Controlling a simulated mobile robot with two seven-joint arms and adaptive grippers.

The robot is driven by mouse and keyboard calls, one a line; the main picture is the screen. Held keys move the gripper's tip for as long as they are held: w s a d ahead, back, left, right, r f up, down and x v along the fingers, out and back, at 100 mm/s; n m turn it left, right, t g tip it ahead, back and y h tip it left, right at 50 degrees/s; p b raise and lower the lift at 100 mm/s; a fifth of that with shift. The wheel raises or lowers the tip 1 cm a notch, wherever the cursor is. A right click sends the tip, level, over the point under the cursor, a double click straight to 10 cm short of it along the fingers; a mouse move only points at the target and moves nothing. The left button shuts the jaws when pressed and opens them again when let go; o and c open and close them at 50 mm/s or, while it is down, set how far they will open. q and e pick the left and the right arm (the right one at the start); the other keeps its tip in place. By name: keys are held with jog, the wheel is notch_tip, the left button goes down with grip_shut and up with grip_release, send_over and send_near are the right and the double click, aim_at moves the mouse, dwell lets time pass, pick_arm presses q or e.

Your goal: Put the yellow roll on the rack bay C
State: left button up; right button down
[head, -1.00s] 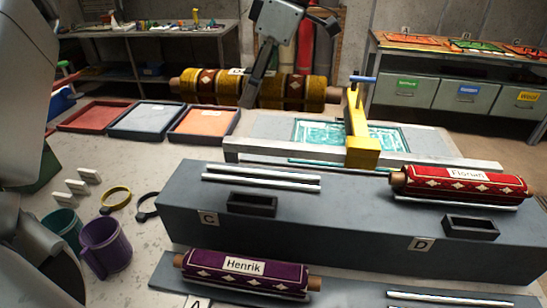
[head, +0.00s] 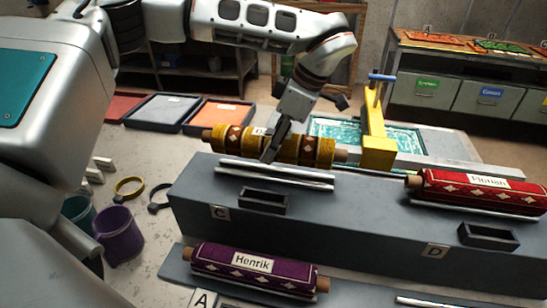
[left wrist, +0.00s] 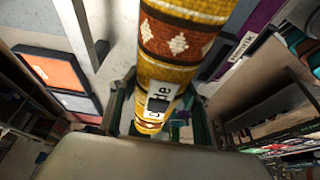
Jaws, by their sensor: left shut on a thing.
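The yellow roll (head: 314,150) has brown patterned bands and wooden ends. My left gripper (head: 272,152) is shut around its middle, partly covering its label. In the left wrist view the roll (left wrist: 170,65) runs between the fingers (left wrist: 158,112), with part of its label showing. The roll lies level, just behind and close above the two pale rails of bay C (head: 275,178) on the upper step of the grey rack (head: 350,215). Bay C's rails hold nothing. I cannot tell whether the roll touches the rack. My right gripper is not in view.
A red roll (head: 480,185) lies in bay D on the right. A purple roll (head: 222,264) labelled Henrik lies in bay A on the lower step. A yellow clamp post (head: 377,135) stands behind the rack. Cups (head: 118,236) and rings sit at left.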

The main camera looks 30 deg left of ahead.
aim_at(294, 137)
pick_arm(q)
jog(key=shift+f, duration=2.15)
jog(key=o, duration=1.6)
jog(key=shift+f, duration=0.1)
jog(key=shift+c, duration=0.2)
jog(key=v, duration=1.2)
jog(key=shift+d, duration=0.15)
